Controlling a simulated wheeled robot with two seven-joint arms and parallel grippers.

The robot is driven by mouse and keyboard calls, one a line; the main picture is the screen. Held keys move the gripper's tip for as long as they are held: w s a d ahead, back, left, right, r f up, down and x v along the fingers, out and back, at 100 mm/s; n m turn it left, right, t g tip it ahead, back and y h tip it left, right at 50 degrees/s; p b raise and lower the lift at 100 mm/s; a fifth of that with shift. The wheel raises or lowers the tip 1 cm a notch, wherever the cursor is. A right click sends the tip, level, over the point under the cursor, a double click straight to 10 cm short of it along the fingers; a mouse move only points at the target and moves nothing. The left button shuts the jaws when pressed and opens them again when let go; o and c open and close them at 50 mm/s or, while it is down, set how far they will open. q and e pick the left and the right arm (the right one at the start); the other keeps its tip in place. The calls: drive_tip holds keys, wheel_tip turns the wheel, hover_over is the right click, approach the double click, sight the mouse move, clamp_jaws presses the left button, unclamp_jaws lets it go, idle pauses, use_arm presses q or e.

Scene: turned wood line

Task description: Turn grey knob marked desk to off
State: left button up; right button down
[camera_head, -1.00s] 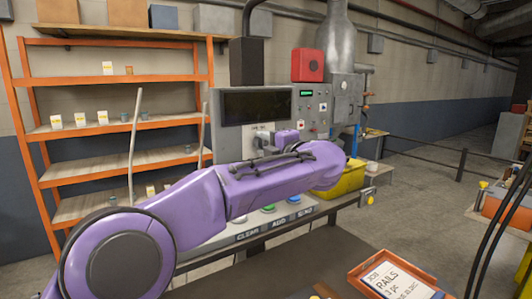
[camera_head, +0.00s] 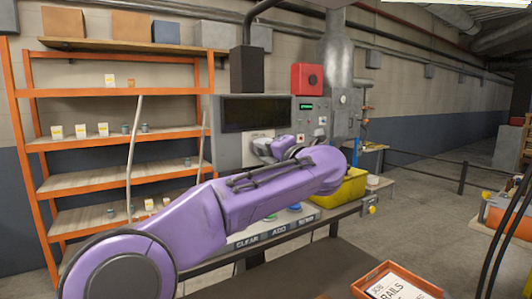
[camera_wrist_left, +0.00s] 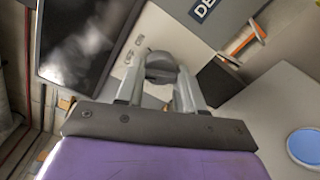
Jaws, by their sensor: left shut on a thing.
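The grey knob (camera_wrist_left: 160,66) sits on a light plate on the grey machine panel in the left wrist view. My left gripper (camera_wrist_left: 158,82) is shut on it, with one finger on each side. Small markings stand on the plate beside the knob, too blurred to read surely. A dark label starting "DE" (camera_wrist_left: 203,9) is cut off at the top edge. In the head view my left gripper (camera_head: 268,150) is at the panel below the dark screen (camera_head: 256,113), and my purple arm hides part of the front. The knob's pointing direction cannot be told. My right gripper is out of view.
A red box (camera_head: 307,78) and a small control panel (camera_head: 312,108) are right of the screen. A yellow bin (camera_head: 343,188) stands right of my arm. An orange tray (camera_head: 362,283) with a card lies at the front. Orange shelves (camera_head: 120,92) stand left.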

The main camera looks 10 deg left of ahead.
use_arm(q)
drive_tip(key=shift+f, duration=0.15)
drive_tip(key=o, duration=1)
drive_tip(key=shift+o, duration=0.2)
drive_tip(key=shift+s+d+b, duration=0.3)
drive_tip(key=b+v, duration=0.3)
drive_tip(key=v, duration=0.6)
drive_tip(key=shift+s+d, duration=0.25)
